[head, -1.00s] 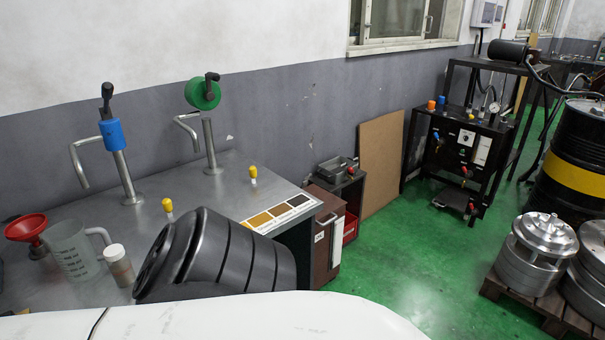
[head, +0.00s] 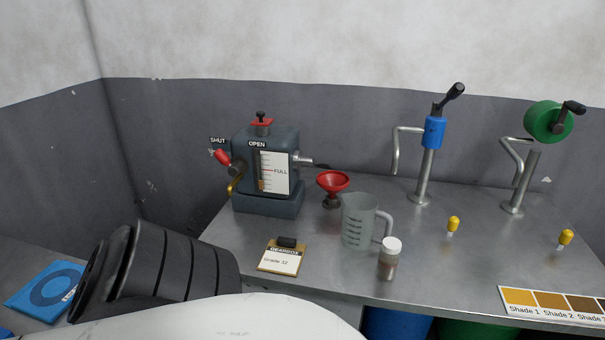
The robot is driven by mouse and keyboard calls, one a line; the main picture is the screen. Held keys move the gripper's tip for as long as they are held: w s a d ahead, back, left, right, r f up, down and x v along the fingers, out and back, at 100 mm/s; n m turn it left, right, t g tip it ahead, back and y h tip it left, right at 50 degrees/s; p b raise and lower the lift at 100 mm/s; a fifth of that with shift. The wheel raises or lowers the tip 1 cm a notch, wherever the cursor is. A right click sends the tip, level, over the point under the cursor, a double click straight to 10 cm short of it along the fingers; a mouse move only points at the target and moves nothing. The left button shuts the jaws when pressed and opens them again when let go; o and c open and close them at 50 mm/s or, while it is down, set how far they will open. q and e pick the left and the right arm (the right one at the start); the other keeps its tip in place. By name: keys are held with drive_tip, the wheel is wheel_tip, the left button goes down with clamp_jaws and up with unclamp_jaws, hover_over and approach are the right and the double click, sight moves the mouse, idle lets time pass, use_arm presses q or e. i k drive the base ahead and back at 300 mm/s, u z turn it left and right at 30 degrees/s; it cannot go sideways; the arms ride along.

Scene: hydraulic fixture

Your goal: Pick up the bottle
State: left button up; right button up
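The bottle (head: 389,260) is small, with a white cap and a clear body holding something brownish low down. It stands upright on the steel bench (head: 330,276) near its front edge, just right of a clear measuring jug (head: 358,222). A dark ribbed arm part and a white body part of mine fill the lower left of the head view, apart from the bottle. Neither of my grippers can be seen.
A clipboard (head: 282,257) lies in front. Blue (head: 432,128) and green (head: 547,121) pumps stand behind. A shade card (head: 556,303) lies at the right. Bench space right of the bottle is mostly clear.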

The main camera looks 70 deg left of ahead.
sight(387, 265)
drive_tip(key=u, duration=1.35)
drive_tip(key=k, duration=0.25)
